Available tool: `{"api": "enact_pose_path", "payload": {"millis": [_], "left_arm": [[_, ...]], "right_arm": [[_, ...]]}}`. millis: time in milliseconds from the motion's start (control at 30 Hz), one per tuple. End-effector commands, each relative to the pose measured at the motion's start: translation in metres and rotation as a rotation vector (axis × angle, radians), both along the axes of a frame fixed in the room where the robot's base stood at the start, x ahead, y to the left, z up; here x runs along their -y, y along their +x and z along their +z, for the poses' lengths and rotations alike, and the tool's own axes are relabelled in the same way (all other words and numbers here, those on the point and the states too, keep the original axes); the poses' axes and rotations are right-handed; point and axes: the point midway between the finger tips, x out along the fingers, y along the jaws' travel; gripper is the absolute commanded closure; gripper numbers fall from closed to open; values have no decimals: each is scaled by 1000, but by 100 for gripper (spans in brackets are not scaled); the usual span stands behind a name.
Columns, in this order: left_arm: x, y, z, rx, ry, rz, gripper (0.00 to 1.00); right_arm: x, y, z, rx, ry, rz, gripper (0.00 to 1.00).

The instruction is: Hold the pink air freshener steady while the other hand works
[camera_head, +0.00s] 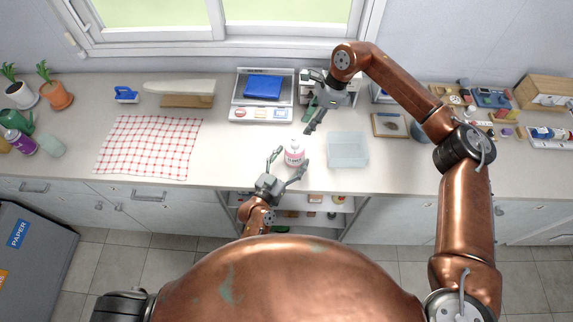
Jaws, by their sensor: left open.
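A small white and pink bottle, the air freshener (294,154), stands upright near the front edge of the counter. My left gripper (288,159) reaches up from the front edge with its fingers apart, one on each side of the bottle's lower part. I cannot tell whether either finger touches it. My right gripper (309,120) hangs just behind and above the bottle, fingers pointing down toward the front. Its fingertips look close together, and I cannot tell how far apart they are.
A translucent bin (347,150) stands right of the bottle. A scale (262,112) with a blue block (262,87) sits behind. A red checked cloth (150,147) lies left. Open shelves (318,213) are below the counter edge. Free counter lies between cloth and bottle.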

Motion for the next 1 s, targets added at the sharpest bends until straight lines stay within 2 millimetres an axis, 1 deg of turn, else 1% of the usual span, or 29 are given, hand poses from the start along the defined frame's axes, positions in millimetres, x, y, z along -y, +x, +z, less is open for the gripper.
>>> {"api": "enact_pose_path", "payload": {"millis": [33, 133, 433, 1000], "left_arm": [[2, 4, 0, 0, 0, 0, 26], [5, 9, 0, 0, -1, 0, 26], [6, 11, 0, -1, 0, 1, 26], [5, 11, 0, -1, 0, 1, 65]], "right_arm": [[0, 0, 0, 0, 0, 0, 71], [0, 0, 0, 0, 0, 0, 71], [0, 0, 0, 0, 0, 0, 71], [0, 0, 0, 0, 0, 0, 71]]}}
